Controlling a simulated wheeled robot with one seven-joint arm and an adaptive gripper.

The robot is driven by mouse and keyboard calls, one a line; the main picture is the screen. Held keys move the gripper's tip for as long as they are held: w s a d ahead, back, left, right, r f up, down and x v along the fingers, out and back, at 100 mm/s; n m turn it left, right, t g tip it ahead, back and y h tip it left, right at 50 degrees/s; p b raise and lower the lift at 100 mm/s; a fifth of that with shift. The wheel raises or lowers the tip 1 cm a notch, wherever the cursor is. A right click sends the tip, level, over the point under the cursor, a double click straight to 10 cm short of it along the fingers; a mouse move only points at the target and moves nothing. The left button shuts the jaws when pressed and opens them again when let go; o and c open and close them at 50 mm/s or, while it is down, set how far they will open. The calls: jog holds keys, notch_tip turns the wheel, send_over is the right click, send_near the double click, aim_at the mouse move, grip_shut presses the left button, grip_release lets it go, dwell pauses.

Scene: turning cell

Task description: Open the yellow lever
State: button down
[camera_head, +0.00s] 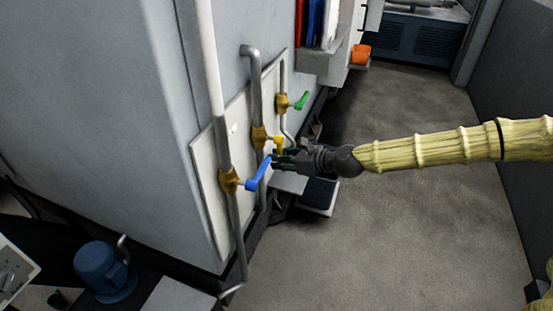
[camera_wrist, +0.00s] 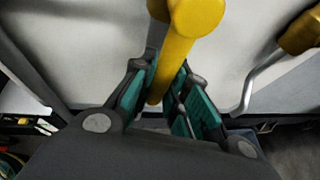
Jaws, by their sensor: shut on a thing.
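The yellow lever (camera_head: 279,143) is on the middle brass valve of a pale panel, seen in the head view just above my gripper (camera_head: 280,158). In the wrist view the yellow lever (camera_wrist: 176,55) runs down from the top between the two fingers with green pads. My gripper (camera_wrist: 168,82) is shut on it. The lever's far end shows between the fingers. In the head view the fingers are small and partly hidden behind the blue lever.
A blue lever (camera_head: 259,174) on the nearest valve is very close to my fingers. A green lever (camera_head: 300,101) is on the farthest valve. Grey vertical pipes (camera_head: 255,95) run along the panel (camera_head: 212,190). The floor to the right is clear.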

jog(key=c, duration=1.4)
grip_release()
jog(key=shift+d, duration=0.1)
jog(key=shift+v, duration=5.95)
jog(key=shift+s+f, duration=0.1)
jog(key=shift+s, duration=0.05)
